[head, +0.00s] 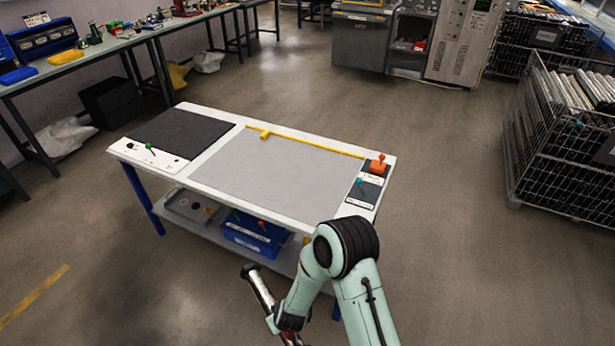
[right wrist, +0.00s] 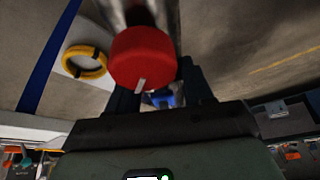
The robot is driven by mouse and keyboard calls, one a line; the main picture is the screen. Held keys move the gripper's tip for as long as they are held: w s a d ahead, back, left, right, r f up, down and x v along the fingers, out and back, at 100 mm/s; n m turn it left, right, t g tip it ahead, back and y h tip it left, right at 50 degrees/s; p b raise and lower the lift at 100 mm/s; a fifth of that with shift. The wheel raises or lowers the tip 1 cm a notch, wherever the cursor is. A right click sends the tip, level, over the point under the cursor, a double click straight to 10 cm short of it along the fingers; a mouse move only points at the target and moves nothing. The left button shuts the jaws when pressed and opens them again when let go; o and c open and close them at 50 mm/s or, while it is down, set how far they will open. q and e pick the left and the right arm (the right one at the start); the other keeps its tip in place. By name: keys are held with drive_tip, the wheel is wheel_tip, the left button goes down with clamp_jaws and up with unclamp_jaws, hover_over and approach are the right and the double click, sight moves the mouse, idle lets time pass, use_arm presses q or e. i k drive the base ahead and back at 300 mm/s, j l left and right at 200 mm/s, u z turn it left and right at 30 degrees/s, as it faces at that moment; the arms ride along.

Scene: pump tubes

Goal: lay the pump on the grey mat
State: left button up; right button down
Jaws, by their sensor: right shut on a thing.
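The pump (head: 261,289) is a silver tube with a red part, held tilted in front of the table's near edge, below the tabletop in the picture. My right gripper (head: 276,322) is shut on it. In the right wrist view the pump's red end cap (right wrist: 142,58) and part of its metal barrel show between the fingers of my right gripper (right wrist: 160,95). The grey mat (head: 280,178) lies flat and empty in the middle of the white table. My left gripper is in neither view.
The white table (head: 210,182) also bears a dark mat (head: 182,136), a yellow strip (head: 310,143) along the back and an orange-handled item (head: 378,164) at right. A blue bin (head: 255,240) stands on the lower shelf. A wire cage (head: 560,155) is at far right.

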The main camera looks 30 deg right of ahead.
sight(272, 174)
drive_tip(key=i+j+z, duration=0.15)
drive_tip(key=z, duration=0.3)
drive_tip(key=i+j+z, duration=0.1)
drive_tip(key=j+z, duration=0.35)
drive_tip(key=i+j+z, duration=0.1)
drive_tip(key=j+z, duration=0.5)
drive_tip(key=j, duration=0.8)
drive_tip(key=i, duration=0.05)
